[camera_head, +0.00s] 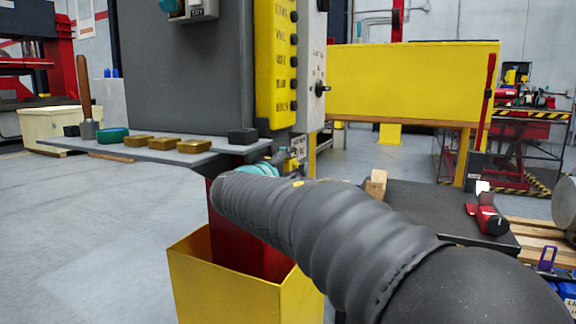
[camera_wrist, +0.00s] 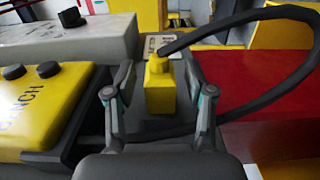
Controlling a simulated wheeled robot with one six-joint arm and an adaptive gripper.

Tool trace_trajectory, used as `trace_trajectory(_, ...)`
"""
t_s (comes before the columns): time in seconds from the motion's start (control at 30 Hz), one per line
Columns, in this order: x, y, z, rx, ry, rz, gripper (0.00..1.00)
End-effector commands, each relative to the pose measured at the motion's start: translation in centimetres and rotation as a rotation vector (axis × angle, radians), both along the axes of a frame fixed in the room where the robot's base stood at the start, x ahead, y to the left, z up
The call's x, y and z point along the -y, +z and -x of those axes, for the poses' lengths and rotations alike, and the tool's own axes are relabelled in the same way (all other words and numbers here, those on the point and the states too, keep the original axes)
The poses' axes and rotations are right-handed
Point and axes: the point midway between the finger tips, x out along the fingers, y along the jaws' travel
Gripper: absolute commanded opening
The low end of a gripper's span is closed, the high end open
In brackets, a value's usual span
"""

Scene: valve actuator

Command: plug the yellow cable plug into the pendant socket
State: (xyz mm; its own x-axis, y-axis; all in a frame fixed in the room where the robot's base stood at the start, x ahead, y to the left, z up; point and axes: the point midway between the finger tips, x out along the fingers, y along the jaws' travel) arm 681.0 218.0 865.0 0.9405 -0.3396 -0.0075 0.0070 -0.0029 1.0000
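The yellow cable plug (camera_wrist: 159,88) is upright in the middle of the wrist view, with a black cable (camera_wrist: 270,12) looping from its top to the right. My gripper (camera_wrist: 160,62) is open, one finger on each side of the plug, with a small gap showing on both sides. In the head view my arm mostly hides the gripper; only teal parts (camera_head: 258,170) show. The yellow pendant (camera_head: 278,55) with black buttons hangs beside the grey cabinet; it also fills the left of the wrist view (camera_wrist: 45,105). I cannot make out the pendant socket.
A grey shelf (camera_head: 180,155) holds brass blocks, a teal ring and a black block. A yellow bin (camera_head: 215,290) stands below it. A dark bench (camera_head: 430,215) with a red tool (camera_head: 487,215) is at right. A red surface (camera_wrist: 245,95) lies right of the plug.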

Motion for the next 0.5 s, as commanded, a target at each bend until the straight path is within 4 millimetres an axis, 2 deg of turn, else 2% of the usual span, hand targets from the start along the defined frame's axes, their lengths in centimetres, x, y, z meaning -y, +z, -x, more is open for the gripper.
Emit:
trace_trajectory(0.3, -0.1, 0.0, 0.3, -0.001, 0.001, 0.0, 0.55)
trace_trajectory(0.5, -1.1, 0.0, 2.8, 0.0, 0.003, 0.0, 0.55)
